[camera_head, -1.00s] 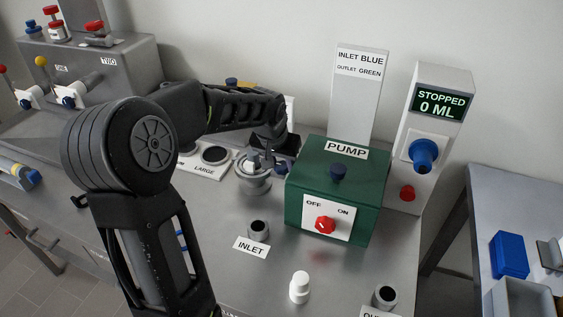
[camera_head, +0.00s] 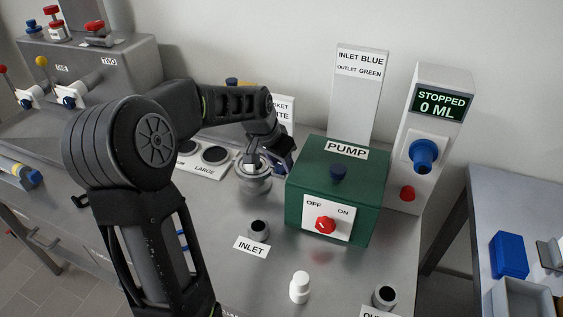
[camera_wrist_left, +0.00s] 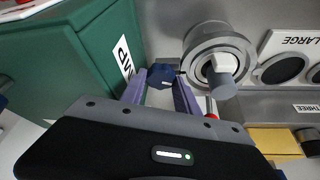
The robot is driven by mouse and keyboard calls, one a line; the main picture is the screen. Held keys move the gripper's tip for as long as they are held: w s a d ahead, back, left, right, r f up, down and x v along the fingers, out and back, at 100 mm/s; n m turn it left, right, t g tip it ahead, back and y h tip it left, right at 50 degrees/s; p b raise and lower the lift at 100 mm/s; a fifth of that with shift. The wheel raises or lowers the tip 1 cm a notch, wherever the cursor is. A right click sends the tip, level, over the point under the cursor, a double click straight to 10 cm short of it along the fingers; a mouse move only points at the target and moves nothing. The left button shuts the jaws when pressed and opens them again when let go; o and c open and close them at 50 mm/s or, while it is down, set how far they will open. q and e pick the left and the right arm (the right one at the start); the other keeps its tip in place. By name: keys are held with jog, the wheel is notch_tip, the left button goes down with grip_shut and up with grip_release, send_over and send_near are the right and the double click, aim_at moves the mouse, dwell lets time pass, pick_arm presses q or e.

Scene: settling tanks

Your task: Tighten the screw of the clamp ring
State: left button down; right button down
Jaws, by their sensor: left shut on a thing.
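The clamp ring (camera_head: 253,180) is a grey metal band around a round steel fitting on the bench, left of the green pump box. It also shows in the left wrist view (camera_wrist_left: 207,41), with a grey pipe end standing in its middle. The screw has a dark blue knob (camera_wrist_left: 160,76) at the ring's side. My left gripper (camera_wrist_left: 160,88) has its purple fingers shut on this knob. In the head view my left gripper (camera_head: 283,160) hangs beside the ring, between it and the pump; the knob cannot be told apart there. My right gripper is not in view.
The green pump box (camera_head: 337,180) stands close right of my gripper, its red switch (camera_head: 325,225) on the front. The inlet port (camera_head: 258,230) and a white bottle (camera_head: 300,287) are in front. A plate with round holes (camera_head: 214,156) lies left of the ring.

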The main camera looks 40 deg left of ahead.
pick_arm(q)
jog(key=m, duration=0.2)
jog(key=m+h+b, duration=0.2)
jog(key=m, duration=0.1)
jog(key=shift+w+a+f+m, duration=0.1)
jog(key=shift+a+m, duration=0.15)
jog(key=shift+m, duration=0.05)
jog(key=m+g+h+b, duration=0.1)
jog(key=m, duration=0.1)
jog(key=shift+m, duration=0.3)
jog(key=m, duration=0.2)
jog(key=shift+w+m+g+h, duration=0.1)
jog(key=shift+m+g+h, duration=0.2)
jog(key=shift+m+h, duration=0.1)
jog(key=shift+a+m+g+p, duration=0.1)
jog(key=shift+m+g+p, duration=0.6)
jog(key=shift+m, duration=1)
jog(key=c, duration=1.2)
grip_release()
